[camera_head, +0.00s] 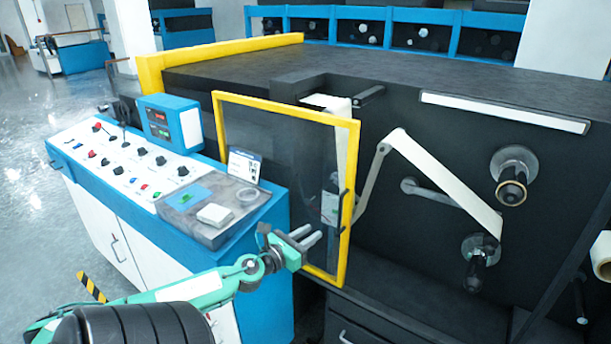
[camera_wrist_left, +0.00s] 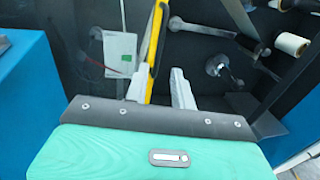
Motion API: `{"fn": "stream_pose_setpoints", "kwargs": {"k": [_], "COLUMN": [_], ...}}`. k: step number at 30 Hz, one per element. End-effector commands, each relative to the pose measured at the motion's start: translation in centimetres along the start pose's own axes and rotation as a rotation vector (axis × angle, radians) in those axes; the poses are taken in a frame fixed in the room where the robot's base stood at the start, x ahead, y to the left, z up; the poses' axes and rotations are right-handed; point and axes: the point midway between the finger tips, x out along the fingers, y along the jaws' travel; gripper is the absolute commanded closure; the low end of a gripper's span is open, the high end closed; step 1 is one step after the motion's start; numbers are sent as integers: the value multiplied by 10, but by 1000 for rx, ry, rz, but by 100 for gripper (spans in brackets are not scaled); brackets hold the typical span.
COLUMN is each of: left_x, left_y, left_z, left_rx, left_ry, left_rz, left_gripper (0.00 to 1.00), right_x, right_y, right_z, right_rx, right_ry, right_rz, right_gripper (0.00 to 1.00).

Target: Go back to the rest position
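My left gripper (camera_head: 312,237) reaches in from the lower left on a green arm, in front of the yellow-framed clear door (camera_head: 352,190) of the black laminating machine (camera_head: 400,110). Its two grey fingers stand apart with nothing between them. In the left wrist view the gripper (camera_wrist_left: 160,88) shows its fingers spread, and the yellow door frame (camera_wrist_left: 154,45) shows behind the left finger. I cannot tell whether a finger touches the frame. A dark handle (camera_head: 345,207) is on the door's right edge. My right gripper is not in view.
A blue and white control console (camera_head: 135,165) with buttons and a small display (camera_head: 168,123) stands left of the door. Rollers (camera_head: 513,175) and a white web (camera_head: 450,185) are on the machine front at the right. A white roll (camera_head: 602,257) is at the right edge. Open floor (camera_head: 40,160) lies at the far left.

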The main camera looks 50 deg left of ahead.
Motion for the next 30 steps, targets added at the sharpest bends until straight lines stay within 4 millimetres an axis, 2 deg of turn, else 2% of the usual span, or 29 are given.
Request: {"fn": "stream_pose_setpoints", "kwargs": {"k": [6, 24, 26, 27, 29, 30], "left_x": [-8, -8, -8, -9, -12, -16], "left_y": [0, 1, 6, 11, 22, 31], "left_z": [0, -2, -11, -22, -47, -68], "left_rx": [1, -6, -33, -68, -149, -220], "left_ry": [0, 3, 16, 32, 66, 95], "left_rz": [0, 4, 18, 35, 72, 107], "left_gripper": [75, 75, 75, 75, 75, 75], "right_x": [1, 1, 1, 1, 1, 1], "right_y": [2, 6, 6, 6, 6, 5], "right_z": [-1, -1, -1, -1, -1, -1], "right_rx": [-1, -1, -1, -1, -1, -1], "right_ry": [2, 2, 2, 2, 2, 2], "right_rz": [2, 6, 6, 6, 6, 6], "right_gripper": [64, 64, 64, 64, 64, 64]}}
